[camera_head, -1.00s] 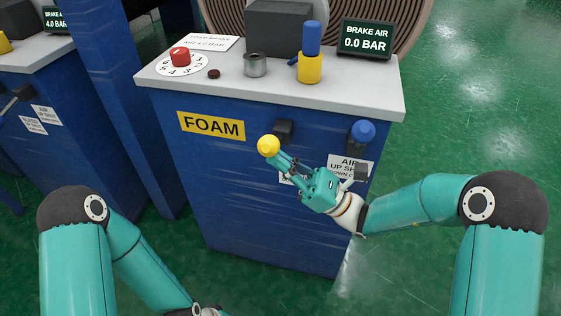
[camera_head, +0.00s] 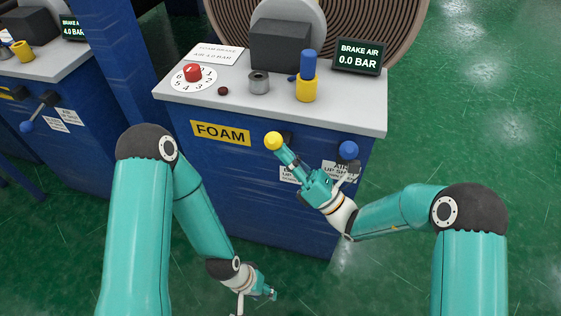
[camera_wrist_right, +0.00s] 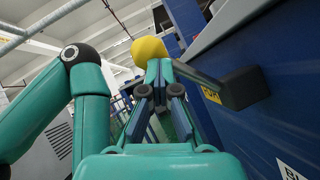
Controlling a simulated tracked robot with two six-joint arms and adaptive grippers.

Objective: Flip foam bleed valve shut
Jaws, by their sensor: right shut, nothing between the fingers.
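The foam cabinet (camera_head: 260,205) is blue with a yellow FOAM label (camera_head: 221,133). A valve lever with a yellow ball knob (camera_head: 273,140) sticks out from a black block on its front. The knob also shows in the right wrist view (camera_wrist_right: 149,50), with the black block (camera_wrist_right: 240,88) to its right. My right gripper (camera_head: 285,158) is shut and empty, its fingertips at the knob's underside; exact contact is unclear. The label below the lever is partly hidden by my gripper. My left gripper (camera_head: 272,295) hangs low in front of the cabinet, its fingers too small to judge.
A blue-knobbed valve (camera_head: 348,150) with an AIR label sits right of the yellow one, close to my right wrist. The top carries a red dial knob (camera_head: 193,73), a blue-and-yellow post (camera_head: 307,78) and a display (camera_head: 359,57) reading 0.0 BAR. Green floor is free at right.

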